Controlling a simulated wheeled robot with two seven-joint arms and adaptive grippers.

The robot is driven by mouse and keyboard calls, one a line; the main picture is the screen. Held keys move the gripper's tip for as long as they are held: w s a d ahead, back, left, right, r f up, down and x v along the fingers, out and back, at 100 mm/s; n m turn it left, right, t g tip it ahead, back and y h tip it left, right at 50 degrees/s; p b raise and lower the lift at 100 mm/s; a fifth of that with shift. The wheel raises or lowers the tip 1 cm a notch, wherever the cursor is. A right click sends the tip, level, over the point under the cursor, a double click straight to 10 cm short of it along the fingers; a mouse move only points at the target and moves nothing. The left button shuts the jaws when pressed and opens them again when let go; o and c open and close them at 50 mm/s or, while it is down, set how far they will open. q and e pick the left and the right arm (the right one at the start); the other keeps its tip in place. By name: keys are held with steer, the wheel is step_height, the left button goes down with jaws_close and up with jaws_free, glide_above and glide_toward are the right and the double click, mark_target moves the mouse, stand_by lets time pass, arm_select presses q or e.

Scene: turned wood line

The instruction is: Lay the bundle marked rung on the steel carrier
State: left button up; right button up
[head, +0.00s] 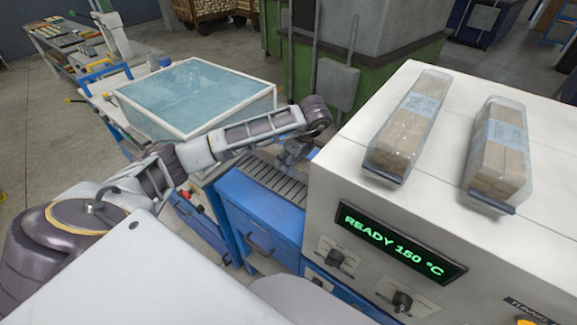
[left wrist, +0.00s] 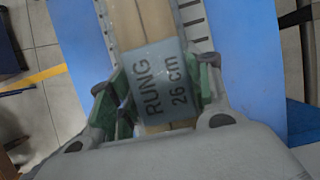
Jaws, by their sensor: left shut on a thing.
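The bundle marked RUNG 26 cm (left wrist: 160,84) is pale wood with a grey-blue label band, seen in the left wrist view. My left gripper (left wrist: 166,92) is shut on it across the label, with green-lined fingers on both sides. In the head view my left gripper (head: 291,153) points down beside the machine's left side, over a slatted steel bed (head: 270,178) on a blue stand. I take this bed to be the steel carrier. The bundle lies above it, along its slots. I cannot tell whether they touch. In the head view the bundle is hidden. My right gripper is out of view.
A white machine (head: 440,210) reading READY 150 °C stands close on the right. Two wrapped wood bundles (head: 409,125) (head: 498,150) lie on its top. A clear-lidded box (head: 190,95) stands behind my left arm. A green machine (head: 370,60) is behind.

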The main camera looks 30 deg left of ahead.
arm_select(q)
steer(key=shift+f+p, duration=0.3)
steer(key=shift+f, duration=1.5)
steer(key=shift+f, duration=0.15)
steer(key=o, duration=1.4)
steer(key=shift+c, duration=0.2)
steer(key=v, duration=0.5)
steer(key=shift+r+b, duration=0.3)
steer(key=shift+r, duration=0.1)
steer(key=shift+p+v, duration=1.1)
steer(key=shift+v, duration=2.15)
steer(key=shift+d, duration=0.15)
